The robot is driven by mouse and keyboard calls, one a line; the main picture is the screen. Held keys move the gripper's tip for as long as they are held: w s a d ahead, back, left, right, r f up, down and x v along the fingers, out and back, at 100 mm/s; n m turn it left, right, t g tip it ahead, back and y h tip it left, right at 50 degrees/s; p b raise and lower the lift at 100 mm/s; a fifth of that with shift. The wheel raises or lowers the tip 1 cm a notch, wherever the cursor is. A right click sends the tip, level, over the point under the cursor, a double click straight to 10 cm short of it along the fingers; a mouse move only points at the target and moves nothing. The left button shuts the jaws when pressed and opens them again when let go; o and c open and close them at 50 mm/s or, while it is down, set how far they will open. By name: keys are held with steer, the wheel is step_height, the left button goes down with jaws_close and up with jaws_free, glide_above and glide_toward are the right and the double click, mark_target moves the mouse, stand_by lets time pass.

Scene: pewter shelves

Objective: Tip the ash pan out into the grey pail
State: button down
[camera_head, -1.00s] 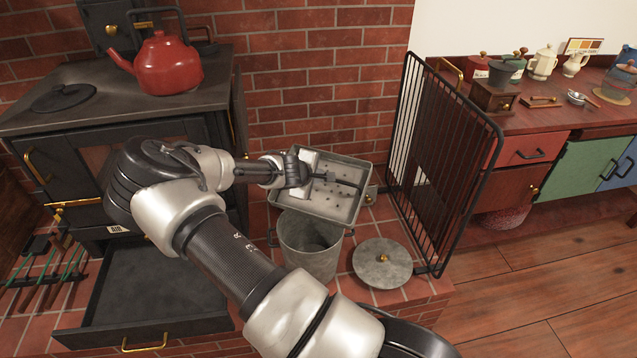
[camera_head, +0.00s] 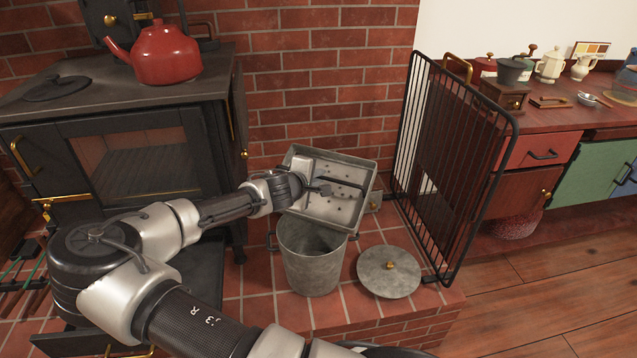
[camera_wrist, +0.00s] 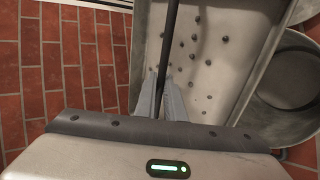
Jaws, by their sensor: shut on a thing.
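The ash pan (camera_head: 333,208) is a shallow grey metal tray with a dark bar handle. It hangs tilted above the back of the grey pail (camera_head: 312,268), with its inside facing my head camera. Dark spots dot its floor; I cannot tell if they are holes or bits of ash. My gripper (camera_head: 316,187) is shut on the dark bar. In the wrist view, the fingertips (camera_wrist: 162,100) close on the bar, with the pan (camera_wrist: 205,75) beyond. The pail (camera_wrist: 292,75) shows at the right there. It stands upright and uncovered; its bottom is hidden.
The pail's round lid (camera_head: 389,273) lies flat on the brick hearth, right of the pail. A black wire fireguard (camera_head: 455,165) stands further right. The stove (camera_head: 130,150) with a red kettle (camera_head: 164,55) is at the left. A brick wall (camera_head: 310,90) rises behind the pan.

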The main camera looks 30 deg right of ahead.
steer(key=shift+s+a+r+t+h, duration=0.25)
steer(key=shift+s+a+t+h, duration=0.3)
steer(key=shift+a+h, duration=0.1)
steer(key=shift+s+a+r+t+h, duration=0.25)
steer(key=shift+s+a+t+h, duration=0.25)
steer(key=shift+a+t+h, duration=0.1)
steer(key=shift+s, duration=0.1)
stand_by(4.0)
